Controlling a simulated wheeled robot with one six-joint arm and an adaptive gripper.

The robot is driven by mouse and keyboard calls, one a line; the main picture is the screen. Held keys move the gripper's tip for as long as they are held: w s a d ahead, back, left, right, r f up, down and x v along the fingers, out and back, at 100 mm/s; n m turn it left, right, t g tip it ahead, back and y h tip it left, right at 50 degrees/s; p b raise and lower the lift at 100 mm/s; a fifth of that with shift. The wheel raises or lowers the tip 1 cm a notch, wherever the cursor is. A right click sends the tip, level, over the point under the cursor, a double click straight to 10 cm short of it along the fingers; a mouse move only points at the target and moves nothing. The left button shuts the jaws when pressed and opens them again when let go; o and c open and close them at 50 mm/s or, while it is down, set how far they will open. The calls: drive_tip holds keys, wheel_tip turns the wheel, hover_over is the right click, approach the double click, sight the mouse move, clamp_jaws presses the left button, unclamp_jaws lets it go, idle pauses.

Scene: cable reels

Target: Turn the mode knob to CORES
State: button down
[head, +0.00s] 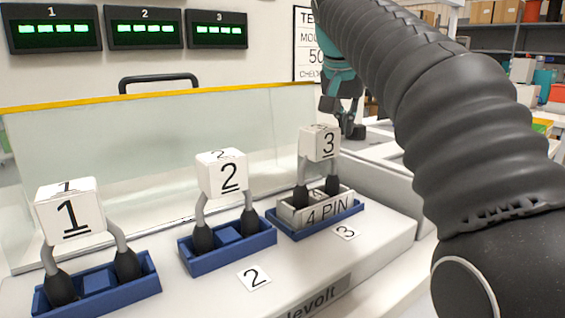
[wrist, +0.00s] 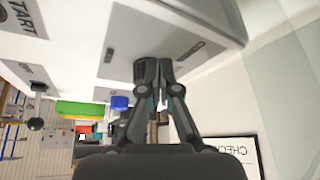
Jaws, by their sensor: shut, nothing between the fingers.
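My gripper (head: 345,128) hangs at the upper right in the head view, in front of the poster and behind my arm. The knob does not show in the head view.
In the wrist view, a START label (wrist: 28,17) and a ball-ended lever (wrist: 35,123) are at left. In the head view, numbered cable blocks (head: 70,212) stand in blue holders before a clear guard (head: 150,145). Three displays (head: 145,29) hang behind.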

drive_tip(key=shift+s+d, duration=0.1)
drive_tip(key=shift+d, duration=0.15)
drive_tip(key=shift+s+d+p, duration=0.2)
drive_tip(key=shift+d+p, duration=0.05)
drive_tip(key=shift+p, duration=0.15)
drive_tip(key=shift+d, duration=0.25)
drive_tip(key=shift+s+d+p, duration=0.2)
drive_tip(key=shift+d+p, duration=0.4)
drive_tip(key=shift+p, duration=0.1)
drive_tip(key=shift+s, duration=0.15)
idle(0.3)
drive_tip(key=shift+s, duration=0.2)
wheel_tip(320, 180, up, 6)
idle(0.5)
